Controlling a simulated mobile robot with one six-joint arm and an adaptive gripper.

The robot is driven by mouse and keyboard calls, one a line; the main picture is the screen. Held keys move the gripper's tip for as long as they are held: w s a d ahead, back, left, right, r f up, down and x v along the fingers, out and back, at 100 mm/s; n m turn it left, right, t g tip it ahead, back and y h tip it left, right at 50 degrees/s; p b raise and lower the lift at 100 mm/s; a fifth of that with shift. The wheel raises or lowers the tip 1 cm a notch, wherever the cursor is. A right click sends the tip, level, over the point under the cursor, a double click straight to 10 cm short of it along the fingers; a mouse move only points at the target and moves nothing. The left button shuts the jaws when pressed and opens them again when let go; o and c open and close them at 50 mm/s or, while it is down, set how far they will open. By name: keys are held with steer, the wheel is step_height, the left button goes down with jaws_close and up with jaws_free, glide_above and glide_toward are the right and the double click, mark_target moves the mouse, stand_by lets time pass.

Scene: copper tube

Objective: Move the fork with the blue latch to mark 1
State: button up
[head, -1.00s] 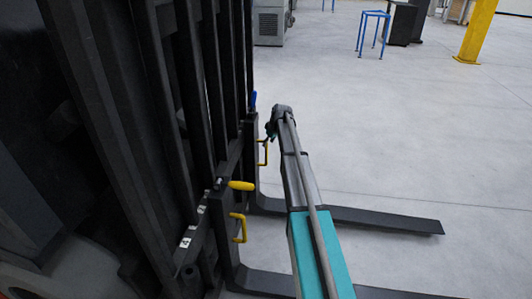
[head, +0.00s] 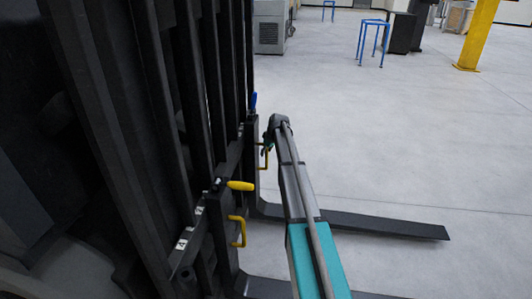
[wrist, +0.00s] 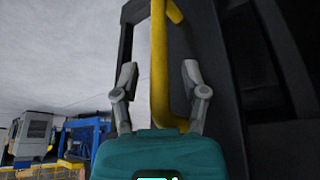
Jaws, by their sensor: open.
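The far fork (head: 350,224) hangs on the black carriage, with the blue latch (head: 253,102) upright at its top. A yellow handle (head: 265,160) sticks out of this fork's shank below the latch. My gripper (wrist: 159,74) is open at this handle. In the wrist view the handle's yellow bar (wrist: 159,60) runs between the two fingers, with a gap on each side. In the head view my arm's end partly hides the handle. Small white marks (head: 182,243) line the carriage bar; I cannot tell which is mark 1.
The near fork has a yellow latch (head: 240,185) lying outward and its own yellow handle (head: 238,231). The dark mast (head: 130,120) fills the left. Open grey floor (head: 430,150) lies to the right, with a blue stand (head: 372,38) and a yellow post (head: 478,35) far back.

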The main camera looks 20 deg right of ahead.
jaws_close()
steer(key=shift+s, duration=0.1)
steer(key=s+a, duration=0.4)
steer(key=s, duration=0.2)
steer(key=shift+a, duration=0.15)
jaws_free()
steer(key=shift+w, duration=0.1)
